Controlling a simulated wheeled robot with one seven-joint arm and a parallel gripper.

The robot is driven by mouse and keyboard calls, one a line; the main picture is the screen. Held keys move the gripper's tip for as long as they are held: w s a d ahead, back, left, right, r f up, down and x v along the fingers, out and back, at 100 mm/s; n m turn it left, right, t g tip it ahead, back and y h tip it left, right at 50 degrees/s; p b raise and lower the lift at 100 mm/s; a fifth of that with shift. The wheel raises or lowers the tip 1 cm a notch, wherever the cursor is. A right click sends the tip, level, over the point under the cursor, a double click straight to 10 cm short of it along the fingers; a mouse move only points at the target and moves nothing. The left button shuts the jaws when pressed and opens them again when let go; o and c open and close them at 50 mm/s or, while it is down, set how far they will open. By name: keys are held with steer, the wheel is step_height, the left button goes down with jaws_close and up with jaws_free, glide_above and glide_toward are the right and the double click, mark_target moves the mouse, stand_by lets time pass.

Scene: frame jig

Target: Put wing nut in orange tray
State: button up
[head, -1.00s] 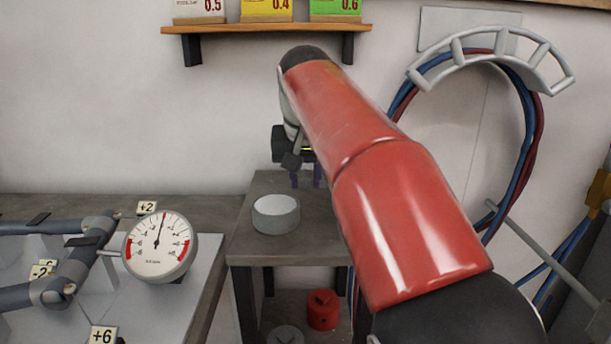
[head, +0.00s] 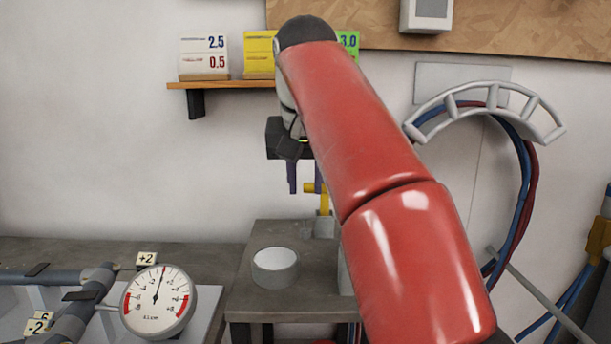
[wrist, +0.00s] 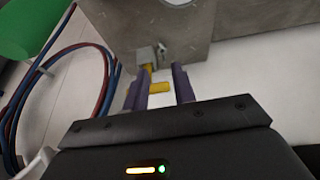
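I cannot pick out the wing nut or the orange tray in either current view. My gripper (head: 305,190) has purple fingers and hangs above the back of the small grey table. In the wrist view, the fingers (wrist: 163,88) stand apart. A short yellow bar (wrist: 158,87) shows in the gap between them, with bare space towards the right finger. In the head view, a yellow upright piece with a side stub (head: 324,200) shows beside the fingers, above a small grey block (head: 324,228). My red arm hides part of the table.
A round pale container (head: 275,268) stands on the small table (head: 245,300). A dial gauge (head: 158,302) and grey tubes sit on the left bench. A shelf with cards (head: 225,83) is on the wall. Blue and red hoses (head: 525,180) hang from a rack at right.

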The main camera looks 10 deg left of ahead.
steer(key=shift+s+r, duration=0.1)
steer(key=shift+r, duration=0.15)
